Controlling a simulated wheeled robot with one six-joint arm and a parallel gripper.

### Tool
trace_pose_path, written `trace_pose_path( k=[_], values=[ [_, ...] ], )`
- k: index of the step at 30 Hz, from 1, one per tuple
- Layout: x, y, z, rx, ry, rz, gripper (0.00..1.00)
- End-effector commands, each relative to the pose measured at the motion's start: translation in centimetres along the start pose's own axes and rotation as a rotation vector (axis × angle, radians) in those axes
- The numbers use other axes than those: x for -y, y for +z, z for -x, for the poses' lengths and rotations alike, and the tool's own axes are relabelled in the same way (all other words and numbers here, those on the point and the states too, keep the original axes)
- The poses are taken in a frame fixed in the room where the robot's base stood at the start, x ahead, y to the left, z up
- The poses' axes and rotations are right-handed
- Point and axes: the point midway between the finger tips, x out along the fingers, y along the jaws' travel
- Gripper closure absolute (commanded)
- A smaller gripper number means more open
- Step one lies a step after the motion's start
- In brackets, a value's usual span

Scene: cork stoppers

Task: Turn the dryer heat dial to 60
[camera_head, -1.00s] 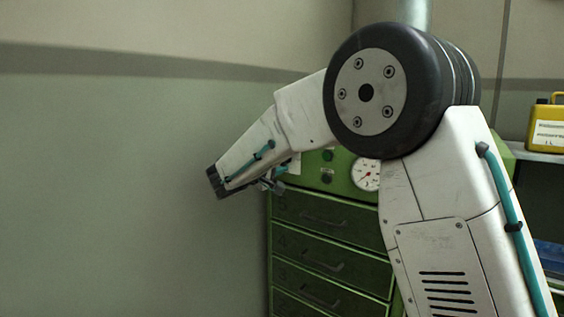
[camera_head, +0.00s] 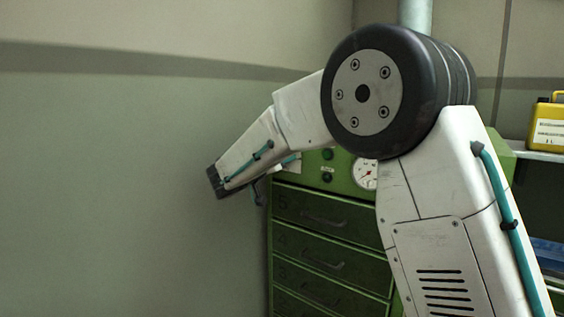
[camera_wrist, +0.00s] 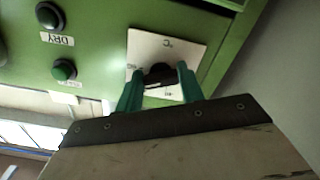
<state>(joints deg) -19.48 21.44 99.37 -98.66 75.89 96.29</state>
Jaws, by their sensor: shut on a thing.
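The green dryer (camera_head: 308,166) stands behind my arm in the head view, with my forearm in front of its upper left corner. In the wrist view its panel shows a white square dial plate (camera_wrist: 172,48) with a "°C" mark. The black heat dial (camera_wrist: 160,74) sits on this plate. My gripper (camera_wrist: 158,84) has its two green fingers on either side of the dial and is shut on it. The dial's pointer and most scale numbers are hidden or too small to read. In the head view the dial and fingertips are hidden by my arm.
A black button (camera_wrist: 49,17) above a "DRY" label and a green button (camera_wrist: 64,69) sit left of the dial in the wrist view. A round gauge (camera_head: 366,174) and numbered drawers (camera_head: 325,215) show in the head view. A yellow can (camera_head: 547,128) stands at right. The left wall is bare.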

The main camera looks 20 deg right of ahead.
Motion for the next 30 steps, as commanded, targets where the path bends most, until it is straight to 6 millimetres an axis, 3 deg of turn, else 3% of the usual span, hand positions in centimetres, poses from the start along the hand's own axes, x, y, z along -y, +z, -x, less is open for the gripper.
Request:
trace_pose_path(
  k=[15, 30],
  values=[
    [0.29, 0.14, 0.05, 0.002, -0.001, -0.371, 0.85],
    [0.34, 0.15, 0.05, 0.003, -0.001, -0.462, 0.85]
  ],
)
